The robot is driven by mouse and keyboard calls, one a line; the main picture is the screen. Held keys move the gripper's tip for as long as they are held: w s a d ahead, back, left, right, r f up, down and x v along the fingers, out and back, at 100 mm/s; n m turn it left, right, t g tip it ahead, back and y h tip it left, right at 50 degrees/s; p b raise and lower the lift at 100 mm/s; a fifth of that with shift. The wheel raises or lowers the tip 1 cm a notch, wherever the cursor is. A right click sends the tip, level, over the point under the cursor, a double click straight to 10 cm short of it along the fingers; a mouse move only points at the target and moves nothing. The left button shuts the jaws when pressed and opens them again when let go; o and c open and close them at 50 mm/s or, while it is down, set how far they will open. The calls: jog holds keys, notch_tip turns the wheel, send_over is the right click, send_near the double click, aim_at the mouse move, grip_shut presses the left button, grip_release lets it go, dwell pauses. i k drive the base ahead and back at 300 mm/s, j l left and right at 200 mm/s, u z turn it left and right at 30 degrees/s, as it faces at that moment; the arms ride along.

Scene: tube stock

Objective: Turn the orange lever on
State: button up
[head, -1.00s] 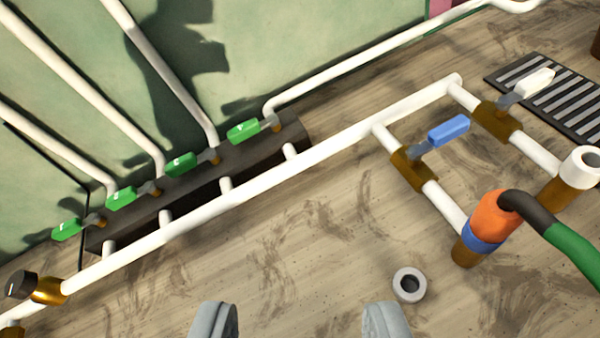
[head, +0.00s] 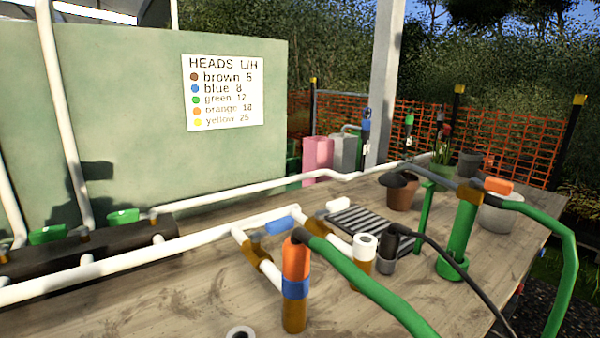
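The orange lever (head: 498,185) sits at the right, on the brass fitting at the top of a green upright pipe (head: 462,230) standing on the wooden table. A green hose runs from that fitting down the right side. A blue lever (head: 279,225) and a white lever (head: 338,204) sit on the white pipework nearer the middle. Green levers (head: 48,235) are on the dark manifold at the left. My gripper is out of the picture.
An orange and blue hose connector (head: 296,262) stands in front, its green hose crossing the foreground. A black hose, brown pot (head: 402,192) and grey pot (head: 500,215) are near the green pipe. A sign (head: 223,92) hangs on the wall.

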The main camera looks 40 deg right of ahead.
aim_at(492, 184)
jog(key=z, duration=1.65)
